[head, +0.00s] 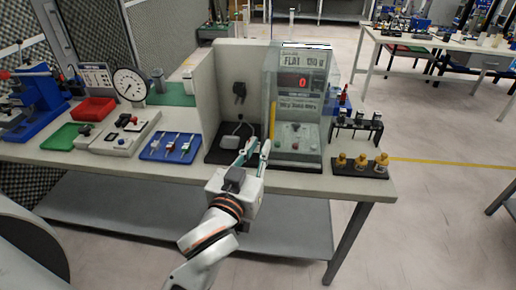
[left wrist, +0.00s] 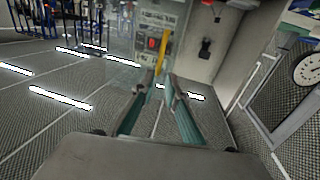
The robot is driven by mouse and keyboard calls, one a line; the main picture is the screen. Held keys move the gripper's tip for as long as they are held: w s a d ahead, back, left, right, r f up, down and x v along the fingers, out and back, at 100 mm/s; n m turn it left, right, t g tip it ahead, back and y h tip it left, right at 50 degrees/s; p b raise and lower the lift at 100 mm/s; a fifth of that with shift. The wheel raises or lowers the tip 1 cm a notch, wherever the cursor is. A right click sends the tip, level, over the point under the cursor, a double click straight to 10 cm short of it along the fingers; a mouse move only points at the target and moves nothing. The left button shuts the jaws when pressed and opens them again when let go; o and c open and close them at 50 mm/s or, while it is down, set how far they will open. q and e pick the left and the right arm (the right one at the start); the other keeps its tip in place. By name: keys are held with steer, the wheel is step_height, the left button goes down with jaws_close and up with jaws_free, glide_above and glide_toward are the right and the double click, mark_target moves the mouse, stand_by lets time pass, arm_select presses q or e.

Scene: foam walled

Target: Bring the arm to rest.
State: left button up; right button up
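My left arm reaches in from the bottom of the head view, and its gripper (head: 257,150) is over the front edge of the workbench (head: 305,182). Its two fingers stand apart with nothing seen between them. The tips are just in front of the grey walled booth and the clear-fronted test unit (head: 297,120). In the left wrist view the gripper (left wrist: 155,88) shows both fingers pointing away, with a gap between them. A yellow strip (left wrist: 161,52) shows beyond the tips. I cannot tell whether the fingertips touch anything. My right gripper is in neither view.
Left of the booth (head: 222,100) are a blue tray (head: 170,147), a dial gauge (head: 130,84) and a red bin (head: 93,109). Right of the test unit are a black rack (head: 358,125) and a black block with yellow-brass parts (head: 360,167). Open floor (head: 440,200) lies to the right.

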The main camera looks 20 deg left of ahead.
arm_select(q)
steer(key=s+d+f+m+g+h, duration=0.1)
steer(key=s+f+m+g, duration=0.1)
steer(key=f, duration=0.7)
steer(key=s+d+f+m+g+h, duration=0.1)
steer(key=f, duration=0.7)
steer(key=s+a+f+m+g, duration=0.1)
steer(key=s+a+f+g, duration=0.1)
steer(key=s+f, duration=0.4)
steer(key=s+a+f+g+h, duration=0.1)
steer(key=s+f, duration=0.6)
steer(key=f, duration=0.7)
steer(key=shift+a+f+m+g, duration=0.2)
steer(key=shift+a+m+g, duration=0.25)
steer(key=shift+g, duration=0.15)
